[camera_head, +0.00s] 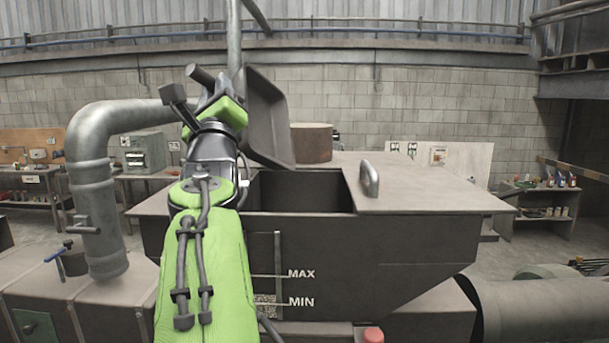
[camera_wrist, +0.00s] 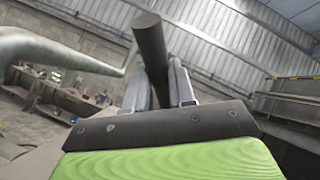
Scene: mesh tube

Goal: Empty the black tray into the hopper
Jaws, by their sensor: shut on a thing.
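The black tray (camera_head: 267,118) is tipped steeply on its side above the hopper opening, with its lower end over the left part of the opening. My gripper (camera_head: 205,85) is at the tray's upper left, shut on a dark bar that appears to be the tray's handle. The bar also shows between the fingers in the wrist view (camera_wrist: 150,50). The hopper (camera_head: 330,245) is a dark metal bin with MAX and MIN marks on its front. Its open mouth (camera_head: 302,192) looks dark inside; I see no contents there. The tray's inside shows no clear contents.
A flat lid with a metal handle (camera_head: 370,178) covers the hopper's right side. A brown round drum (camera_head: 311,143) stands behind the opening. A thick grey pipe (camera_head: 90,180) rises at the left. A red knob (camera_head: 372,335) is at the front below.

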